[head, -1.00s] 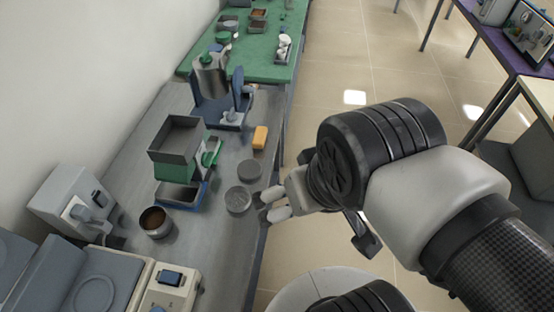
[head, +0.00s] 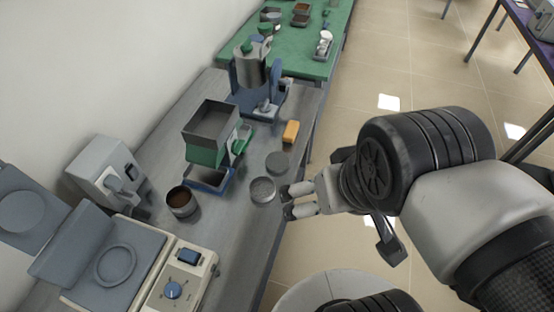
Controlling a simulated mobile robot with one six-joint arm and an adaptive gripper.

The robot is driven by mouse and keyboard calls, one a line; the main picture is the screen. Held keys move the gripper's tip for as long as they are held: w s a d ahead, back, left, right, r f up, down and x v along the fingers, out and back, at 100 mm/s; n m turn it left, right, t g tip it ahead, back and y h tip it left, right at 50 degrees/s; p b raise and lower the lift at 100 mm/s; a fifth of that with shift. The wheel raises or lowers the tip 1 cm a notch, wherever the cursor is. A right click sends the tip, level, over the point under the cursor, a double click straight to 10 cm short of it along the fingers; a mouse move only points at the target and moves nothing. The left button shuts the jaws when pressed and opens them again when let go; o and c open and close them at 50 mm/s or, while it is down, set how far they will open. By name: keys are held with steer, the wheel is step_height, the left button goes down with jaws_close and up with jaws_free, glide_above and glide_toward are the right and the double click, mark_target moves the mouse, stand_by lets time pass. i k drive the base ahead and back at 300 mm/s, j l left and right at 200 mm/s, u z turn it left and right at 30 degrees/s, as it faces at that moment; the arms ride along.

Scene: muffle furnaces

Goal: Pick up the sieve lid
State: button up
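Two round, shallow grey pieces lie near the bench's right edge. The farther one is a plain dark grey disc (head: 277,162), which looks like a lid. The nearer one is a lighter round dish (head: 263,190) with a raised rim and a speckled or mesh-like inside. I cannot tell for certain which is the sieve lid. My gripper (head: 287,201) is open and empty, just right of the nearer dish at the bench edge. Its two pale fingers have dark tips pointing left toward the dish, with a small gap that appears to separate them from it.
A round tin with brown contents (head: 182,202) stands left of the dishes. A grey box on a green and blue stand (head: 211,125), a yellow block (head: 291,131) and a blue device with a metal vessel (head: 251,68) stand farther back.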

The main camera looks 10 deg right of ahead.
mark_target(276, 162)
steer(key=i+l+z, duration=0.15)
steer(key=i+l, duration=0.2)
steer(key=i+l+z, duration=0.1)
steer(key=i+l, duration=0.2)
steer(key=i, duration=0.3)
